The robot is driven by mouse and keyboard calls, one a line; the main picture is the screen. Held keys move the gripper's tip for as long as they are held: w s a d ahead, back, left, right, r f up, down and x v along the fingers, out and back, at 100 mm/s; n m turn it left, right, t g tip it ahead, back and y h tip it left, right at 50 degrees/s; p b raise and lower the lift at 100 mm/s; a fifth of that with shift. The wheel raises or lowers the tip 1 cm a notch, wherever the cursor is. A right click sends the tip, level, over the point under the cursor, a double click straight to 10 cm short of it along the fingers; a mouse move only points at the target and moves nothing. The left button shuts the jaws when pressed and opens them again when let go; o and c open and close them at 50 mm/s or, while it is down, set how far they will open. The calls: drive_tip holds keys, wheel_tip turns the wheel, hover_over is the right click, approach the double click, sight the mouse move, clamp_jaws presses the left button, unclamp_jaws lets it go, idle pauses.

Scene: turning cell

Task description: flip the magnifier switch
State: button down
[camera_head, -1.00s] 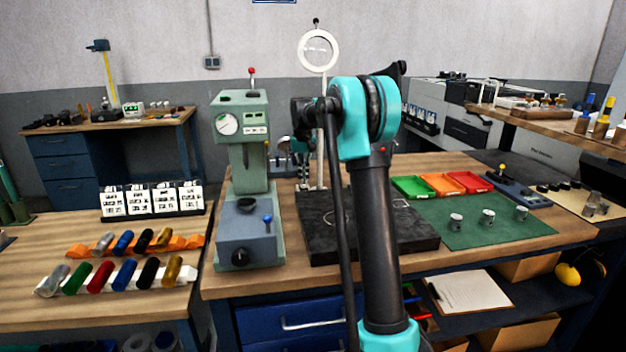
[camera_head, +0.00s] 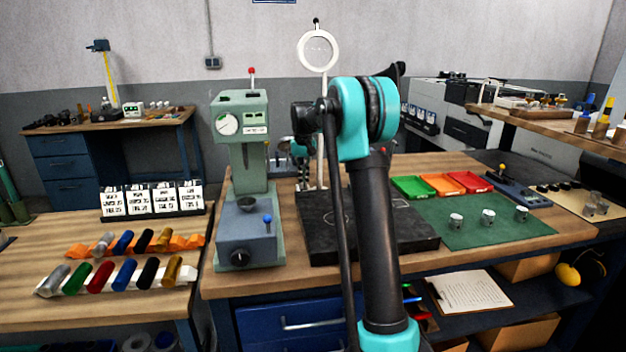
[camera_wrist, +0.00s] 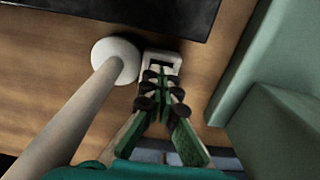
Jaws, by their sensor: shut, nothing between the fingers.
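The magnifier (camera_head: 334,52) is a white ring lens on a tall thin post at the back of the middle bench. In the wrist view its white post (camera_wrist: 75,118) runs down to a round white base (camera_wrist: 104,48). A small white switch housing (camera_wrist: 174,58) with a dark rocker (camera_wrist: 160,61) sits beside the base. My gripper (camera_wrist: 160,78) is shut and empty, its fingertips just over or at the housing's near edge; I cannot tell whether they touch it. In the head view my gripper (camera_head: 303,180) is small and partly hidden by my arm.
A green-grey press (camera_head: 245,195) stands close on the left of my gripper; its side (camera_wrist: 265,75) shows in the wrist view. A black slab (camera_head: 325,248) lies in front of the post. Coloured trays (camera_head: 443,184) and a green mat (camera_head: 470,233) are to the right.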

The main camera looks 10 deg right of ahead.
drive_tip(key=shift+r, duration=3.4)
